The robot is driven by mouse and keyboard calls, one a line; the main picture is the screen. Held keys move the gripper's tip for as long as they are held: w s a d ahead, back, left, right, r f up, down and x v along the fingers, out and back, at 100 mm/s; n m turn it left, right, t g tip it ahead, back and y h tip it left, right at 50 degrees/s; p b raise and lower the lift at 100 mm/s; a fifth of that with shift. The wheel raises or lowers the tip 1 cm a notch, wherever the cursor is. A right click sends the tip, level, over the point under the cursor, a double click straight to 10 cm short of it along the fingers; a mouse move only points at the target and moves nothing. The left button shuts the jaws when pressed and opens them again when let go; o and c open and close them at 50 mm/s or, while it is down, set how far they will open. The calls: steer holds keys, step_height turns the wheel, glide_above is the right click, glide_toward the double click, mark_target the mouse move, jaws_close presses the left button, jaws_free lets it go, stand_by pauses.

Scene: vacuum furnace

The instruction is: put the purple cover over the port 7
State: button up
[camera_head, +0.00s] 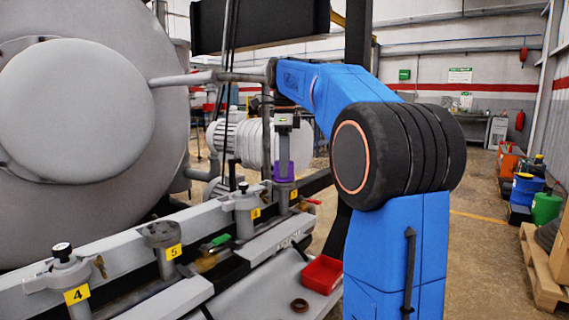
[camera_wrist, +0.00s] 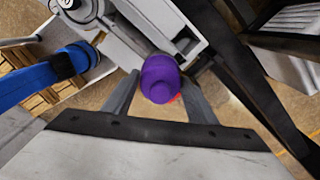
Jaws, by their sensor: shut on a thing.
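The purple cover (camera_wrist: 160,80) is a rounded cap between the two grey fingers of my gripper (camera_wrist: 161,86), which is shut on it in the wrist view. In the head view the purple cover (camera_head: 284,170) shows at the far end of the port row, upright on or just above a grey port post (camera_head: 286,190). A small yellow label (camera_head: 293,194) is on this post; its number is too small to read surely, but it fits port 7 by its place in the row. Whether the cover touches the port cannot be told.
Nearer ports labelled 4 (camera_head: 76,295) and 5 (camera_head: 173,251) stand along the grey rail. A red tray (camera_head: 322,274) and a brown ring (camera_head: 299,305) lie on the grey surface beside it. The large round furnace door (camera_head: 75,110) is at left. Dark cables hang near the rail.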

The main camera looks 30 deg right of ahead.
steer(key=shift+f, duration=0.15)
stand_by(0.3)
steer(key=o, duration=1.1)
steer(key=shift+o, duration=0.2)
